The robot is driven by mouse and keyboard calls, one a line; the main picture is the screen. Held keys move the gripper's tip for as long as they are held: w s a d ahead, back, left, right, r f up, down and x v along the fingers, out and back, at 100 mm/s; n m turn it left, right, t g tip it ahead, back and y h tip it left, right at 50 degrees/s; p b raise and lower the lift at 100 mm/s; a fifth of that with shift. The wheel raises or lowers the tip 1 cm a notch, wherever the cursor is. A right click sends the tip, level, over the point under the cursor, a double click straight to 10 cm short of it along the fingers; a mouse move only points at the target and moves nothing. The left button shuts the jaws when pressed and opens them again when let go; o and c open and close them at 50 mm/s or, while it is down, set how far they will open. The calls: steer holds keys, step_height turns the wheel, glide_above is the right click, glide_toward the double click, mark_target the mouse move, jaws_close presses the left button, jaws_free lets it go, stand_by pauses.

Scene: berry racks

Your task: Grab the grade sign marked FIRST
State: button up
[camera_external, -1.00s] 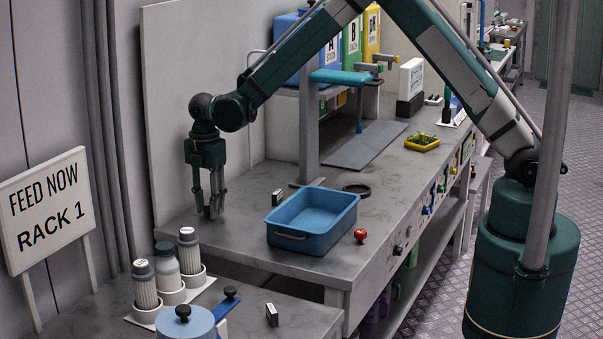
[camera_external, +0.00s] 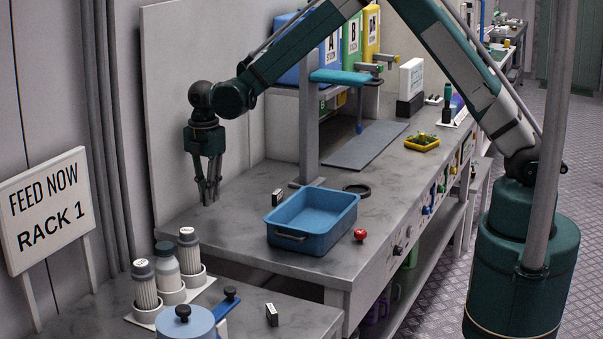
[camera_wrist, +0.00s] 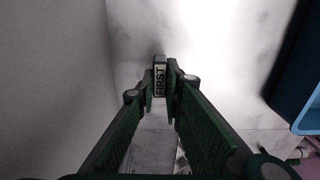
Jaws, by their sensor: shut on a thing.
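The grade sign marked FIRST (camera_wrist: 159,79) is a small dark block with a white face and black letters. In the wrist view it stands between the two fingertips of my gripper (camera_wrist: 161,92), which is shut on it. In the external view my gripper (camera_external: 209,194) points down over the left rear part of the bench, left of the blue tub. I cannot make out the sign between the fingers there, nor tell whether it touches the bench.
A blue tub (camera_external: 340,222) stands right of my gripper and also shows at the wrist view's right edge (camera_wrist: 311,117). A small dark-and-white block (camera_external: 277,198) stands between them. A red knob (camera_external: 360,235) is at the front. A wall panel (camera_external: 190,60) rises behind.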

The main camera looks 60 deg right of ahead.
steer(key=shift+r, duration=3.2)
